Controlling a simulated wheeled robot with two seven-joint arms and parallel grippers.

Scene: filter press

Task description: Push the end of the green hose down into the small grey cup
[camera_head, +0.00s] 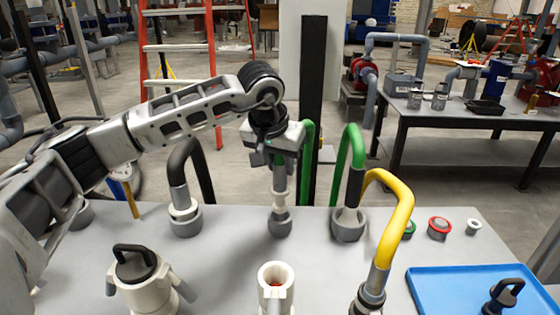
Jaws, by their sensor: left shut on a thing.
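My left gripper (276,150) points down over the middle of the grey table and is shut on the green hose (279,178), near its end. The collar meets the cup's top, but I cannot tell how deep the end sits. More of the green hose shows just behind and right of the gripper, rising from behind the table. My right gripper is not in view.
A second green hose (355,143) with a black end stands in a cup to the right. A black hose (182,152) stands left, a yellow hose (397,205) front right. A white pot (143,285), a white cylinder (276,300) and a blue tray (440,292) are at the front.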

